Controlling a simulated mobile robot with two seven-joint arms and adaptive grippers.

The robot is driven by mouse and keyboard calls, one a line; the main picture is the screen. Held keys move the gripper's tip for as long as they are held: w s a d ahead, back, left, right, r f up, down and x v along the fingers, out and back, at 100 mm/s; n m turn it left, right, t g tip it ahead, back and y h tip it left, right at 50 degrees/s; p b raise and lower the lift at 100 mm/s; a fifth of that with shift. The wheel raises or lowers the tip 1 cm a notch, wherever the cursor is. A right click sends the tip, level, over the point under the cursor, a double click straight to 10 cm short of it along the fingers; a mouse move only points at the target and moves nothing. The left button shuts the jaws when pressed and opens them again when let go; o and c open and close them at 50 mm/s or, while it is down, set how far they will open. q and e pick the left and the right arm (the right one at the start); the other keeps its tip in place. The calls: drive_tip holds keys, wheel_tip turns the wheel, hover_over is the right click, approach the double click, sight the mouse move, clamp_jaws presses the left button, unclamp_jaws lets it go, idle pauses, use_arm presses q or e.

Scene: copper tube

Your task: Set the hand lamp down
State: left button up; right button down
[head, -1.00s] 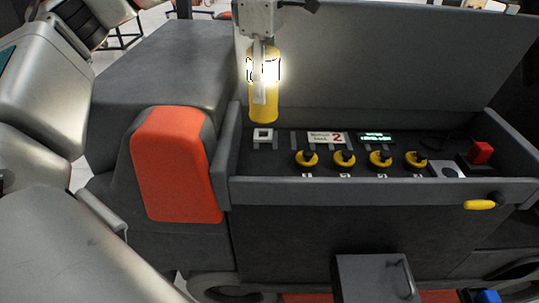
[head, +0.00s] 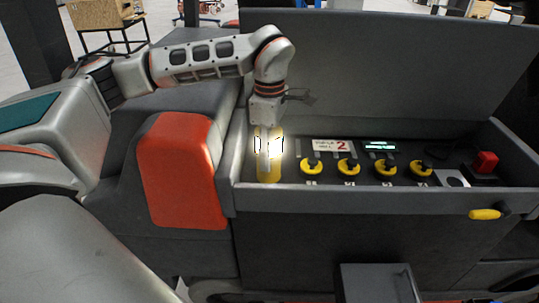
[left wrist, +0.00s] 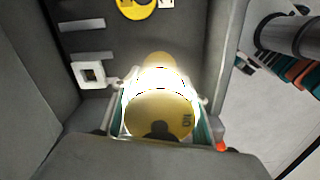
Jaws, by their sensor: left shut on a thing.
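The hand lamp (head: 270,174) is a yellow cylinder with a bright glowing band. It is upright inside the left end of the dark tray (head: 370,194), just behind the front rim. My left gripper (head: 264,152) reaches down from above and is shut on the lamp. The left wrist view shows the lamp's round yellow end (left wrist: 160,112) between the two fingers, one on each side. I cannot tell whether the lamp's bottom touches the tray floor. My right gripper is not in view.
Several yellow knobs (head: 349,167) stand in the tray, right of the lamp, with a red block (head: 486,162) at the far right. A white square frame (left wrist: 90,73) lies beside the lamp. A tall grey panel (head: 400,70) rises behind. An orange-red cover (head: 180,170) is to the left.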

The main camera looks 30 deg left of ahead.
use_arm(q)
drive_tip(key=shift+f, duration=0.5)
drive_tip(key=shift+f, duration=0.1)
drive_tip(key=o, duration=1.4)
drive_tip(key=shift+c, duration=0.2)
wheel_tip(320, 180, up, 12)
drive_tip(key=shift+r, duration=0.1)
drive_tip(key=shift+d, duration=0.1)
